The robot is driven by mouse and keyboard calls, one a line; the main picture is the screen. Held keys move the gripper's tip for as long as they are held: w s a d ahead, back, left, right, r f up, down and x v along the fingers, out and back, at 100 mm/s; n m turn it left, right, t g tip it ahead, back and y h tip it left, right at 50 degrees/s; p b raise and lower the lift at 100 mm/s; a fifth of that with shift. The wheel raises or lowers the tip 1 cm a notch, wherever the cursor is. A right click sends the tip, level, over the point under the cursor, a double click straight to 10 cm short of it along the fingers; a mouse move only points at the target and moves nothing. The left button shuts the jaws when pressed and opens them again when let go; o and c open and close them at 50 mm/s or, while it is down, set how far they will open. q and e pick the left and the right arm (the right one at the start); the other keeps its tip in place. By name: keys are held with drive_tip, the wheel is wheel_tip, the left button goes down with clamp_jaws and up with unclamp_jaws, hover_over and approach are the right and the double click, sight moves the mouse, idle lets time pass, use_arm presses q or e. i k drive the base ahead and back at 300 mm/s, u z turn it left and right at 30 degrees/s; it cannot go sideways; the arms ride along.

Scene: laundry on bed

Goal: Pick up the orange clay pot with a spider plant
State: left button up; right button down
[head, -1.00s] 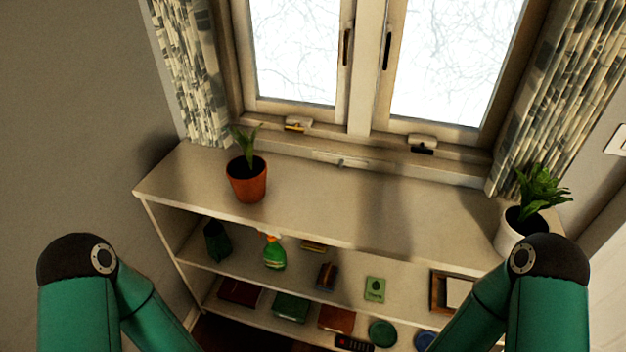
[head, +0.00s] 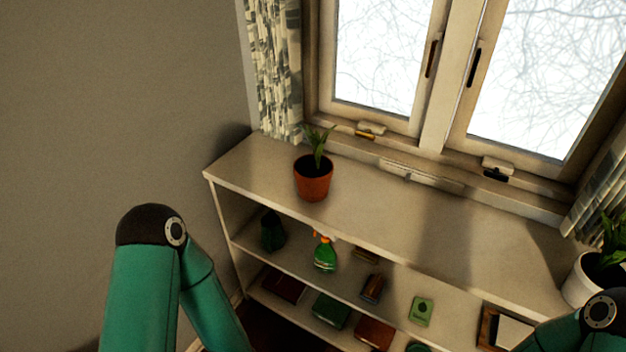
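The orange clay pot (head: 313,181) with a green spiky plant (head: 317,142) stands upright on the left part of the pale shelf top (head: 410,215), in front of the window. Nothing touches it. My two green arms show at the lower left and lower right of the head view, both short of the pot. Both grippers are outside the picture, so their state is hidden.
A white pot (head: 582,280) with a leafy plant stands at the shelf's right end. Lower shelves hold a green spray bottle (head: 325,255), a dark green vase (head: 272,232), books (head: 330,310) and a frame (head: 497,328). The shelf top between the pots is clear.

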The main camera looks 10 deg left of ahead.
sight(313, 173)
drive_tip(key=z, duration=0.15)
drive_tip(key=k, duration=0.4)
drive_tip(key=u, duration=0.8)
drive_tip(key=i, duration=0.85)
drive_tip(key=z, duration=0.05)
